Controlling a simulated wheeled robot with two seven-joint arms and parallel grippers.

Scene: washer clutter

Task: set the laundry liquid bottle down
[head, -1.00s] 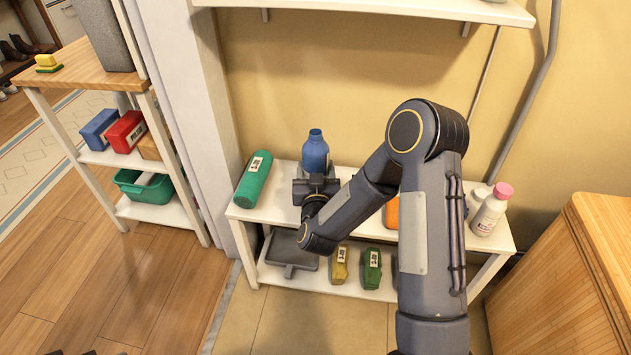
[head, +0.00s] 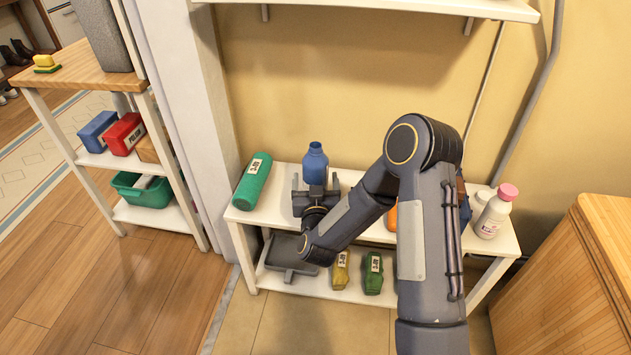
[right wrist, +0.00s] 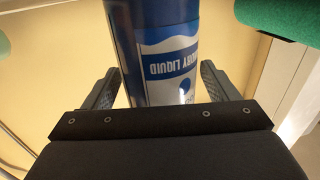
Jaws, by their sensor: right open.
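The blue laundry liquid bottle (head: 315,163) stands upright on the top of the white shelf unit (head: 272,208), towards its back. In the right wrist view the bottle (right wrist: 160,52) shows its label upside down, between the two fingers. My right gripper (head: 315,184) is open in front of the bottle, with a finger to each side. In the right wrist view the right gripper (right wrist: 158,90) shows gaps between both fingers and the bottle. The bottle's lower part is partly hidden by the gripper in the head view. My left gripper is not in view.
A green bottle (head: 252,181) lies to the left on the same shelf. A white bottle with a pink cap (head: 493,212) stands at its right end. The lower shelf holds a grey dustpan-like tray (head: 288,254), a yellow package (head: 340,270) and a green package (head: 373,273). A wooden cabinet (head: 570,270) is at right.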

